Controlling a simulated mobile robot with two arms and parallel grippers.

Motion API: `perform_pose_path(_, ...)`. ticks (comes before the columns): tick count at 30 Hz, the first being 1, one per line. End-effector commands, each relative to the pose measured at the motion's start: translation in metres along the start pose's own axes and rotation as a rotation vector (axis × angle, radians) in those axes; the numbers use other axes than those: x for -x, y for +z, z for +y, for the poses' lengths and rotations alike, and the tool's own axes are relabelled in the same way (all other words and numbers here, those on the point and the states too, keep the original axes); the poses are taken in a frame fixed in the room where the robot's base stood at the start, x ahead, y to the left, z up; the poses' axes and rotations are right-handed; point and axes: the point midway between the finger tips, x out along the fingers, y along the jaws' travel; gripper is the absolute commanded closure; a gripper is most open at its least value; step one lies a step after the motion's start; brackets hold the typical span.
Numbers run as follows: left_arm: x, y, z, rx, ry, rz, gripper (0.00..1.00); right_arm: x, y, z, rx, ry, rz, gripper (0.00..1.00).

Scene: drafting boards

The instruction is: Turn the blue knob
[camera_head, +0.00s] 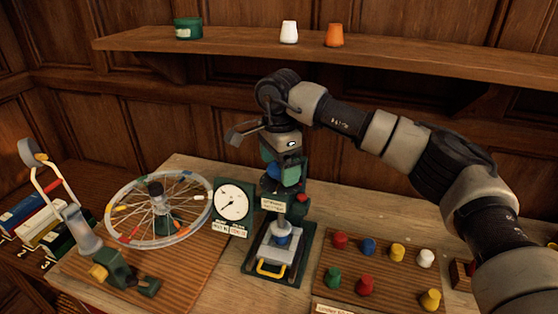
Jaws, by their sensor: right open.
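My right arm comes in from the right, and its gripper (281,160) points down over a green upright device (300,214) in the middle of the table. The gripper is open; its fingers are small and partly lost against the device's blue and green parts. A blue knob-like peg (368,246) stands upright on the wooden board at the right, among several coloured ones, apart from the gripper. A blue and white round part (282,234) also sits low on the device, above a grey plate. I cannot tell which blue part is the task's knob. My left gripper is out of view.
A spoked wheel (118,207) and a white dial (231,204) stand left of the device. A lever device (115,272) is at the front left, by several books (45,235). A shelf (240,42) with a few small items runs across behind.

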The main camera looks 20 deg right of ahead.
Motion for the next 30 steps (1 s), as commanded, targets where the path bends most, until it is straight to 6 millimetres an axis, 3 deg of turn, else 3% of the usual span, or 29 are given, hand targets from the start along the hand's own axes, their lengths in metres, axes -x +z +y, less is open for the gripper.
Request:
perform_pose_path(7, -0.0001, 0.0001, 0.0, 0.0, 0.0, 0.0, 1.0, -0.0007, 0.0, -0.0001, 0.0, 0.0, 0.0, 0.1)
perform_pose_path(15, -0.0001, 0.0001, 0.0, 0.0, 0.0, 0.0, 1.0, -0.0003, 0.0001, -0.0001, 0.0, -0.001, -0.001, 0.52)
perform_pose_path(17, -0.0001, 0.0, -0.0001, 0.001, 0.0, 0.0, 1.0, -0.0003, 0.0002, -0.0001, 0.0, -0.001, -0.001, 0.58)
perform_pose_path(30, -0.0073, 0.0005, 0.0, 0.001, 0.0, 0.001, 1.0, -0.0013, 0.0002, -0.001, -0.113, -0.001, -0.002, 0.58)
